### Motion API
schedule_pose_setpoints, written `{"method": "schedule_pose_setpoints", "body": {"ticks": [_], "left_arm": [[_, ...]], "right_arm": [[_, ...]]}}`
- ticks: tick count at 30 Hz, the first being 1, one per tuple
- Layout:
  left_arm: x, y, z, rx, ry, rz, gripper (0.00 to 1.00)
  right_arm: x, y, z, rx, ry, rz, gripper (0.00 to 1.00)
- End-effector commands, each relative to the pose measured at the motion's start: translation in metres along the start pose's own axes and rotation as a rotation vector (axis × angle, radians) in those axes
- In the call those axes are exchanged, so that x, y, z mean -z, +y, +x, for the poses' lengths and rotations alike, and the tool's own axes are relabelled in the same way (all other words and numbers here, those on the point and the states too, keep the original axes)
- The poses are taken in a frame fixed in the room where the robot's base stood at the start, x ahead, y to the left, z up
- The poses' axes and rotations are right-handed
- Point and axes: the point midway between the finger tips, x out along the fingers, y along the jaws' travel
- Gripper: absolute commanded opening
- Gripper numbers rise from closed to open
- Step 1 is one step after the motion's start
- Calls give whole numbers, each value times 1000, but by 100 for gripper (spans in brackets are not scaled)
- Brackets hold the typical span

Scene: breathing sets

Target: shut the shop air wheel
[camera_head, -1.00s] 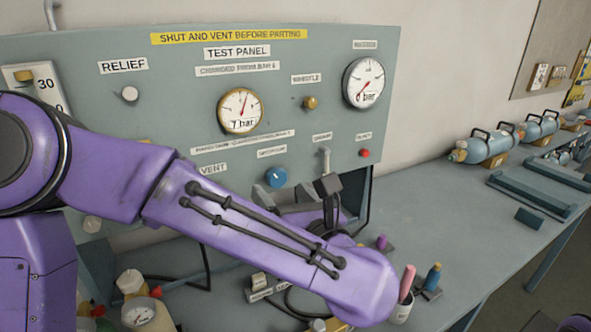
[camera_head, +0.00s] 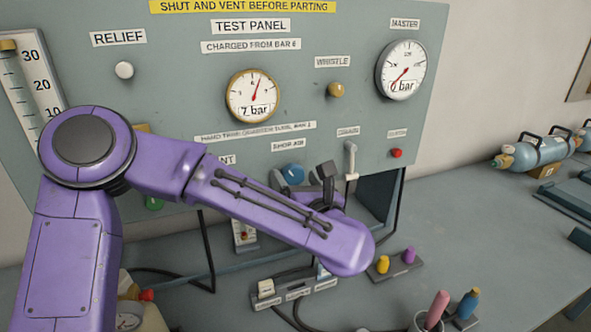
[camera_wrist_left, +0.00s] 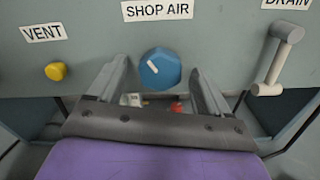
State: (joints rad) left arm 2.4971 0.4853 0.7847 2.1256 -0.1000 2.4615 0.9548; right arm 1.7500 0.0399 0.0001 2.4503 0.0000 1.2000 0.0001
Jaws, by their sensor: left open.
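The blue shop air wheel (camera_head: 292,174) is on the test panel under its "SHOP AIR" label. My left gripper (camera_wrist_left: 158,80) is open, with one finger on each side of the wheel's lower part. I cannot tell whether the fingers touch it. In the head view my left gripper (camera_head: 300,183) is partly hidden behind my purple arm, just below the wheel. My right gripper is not in view.
A yellow vent knob (camera_wrist_left: 55,71) is left of the wheel, and a grey drain lever (camera_wrist_left: 275,62) is right of it. The panel gauge (camera_head: 254,95) is above. Coloured plugs (camera_head: 408,256) and cups stand on the bench below.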

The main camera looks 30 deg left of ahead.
Motion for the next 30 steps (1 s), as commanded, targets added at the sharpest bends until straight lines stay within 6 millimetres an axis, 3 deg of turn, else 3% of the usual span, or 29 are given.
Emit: {"method": "schedule_pose_setpoints", "body": {"ticks": [4, 11, 16, 17, 30], "left_arm": [[0, 1, 12, -2, 1, 1, 79], [1, 0, 13, -1, -1, 1, 79], [1, 0, 13, -1, -1, 1, 27], [1, 0, 13, -1, -1, 1, 23], [2, 0, 12, -1, -2, 102, 23]], "right_arm": [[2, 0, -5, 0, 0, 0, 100], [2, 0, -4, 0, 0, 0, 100], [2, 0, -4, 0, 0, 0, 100], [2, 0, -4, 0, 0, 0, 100], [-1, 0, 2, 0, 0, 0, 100]]}}
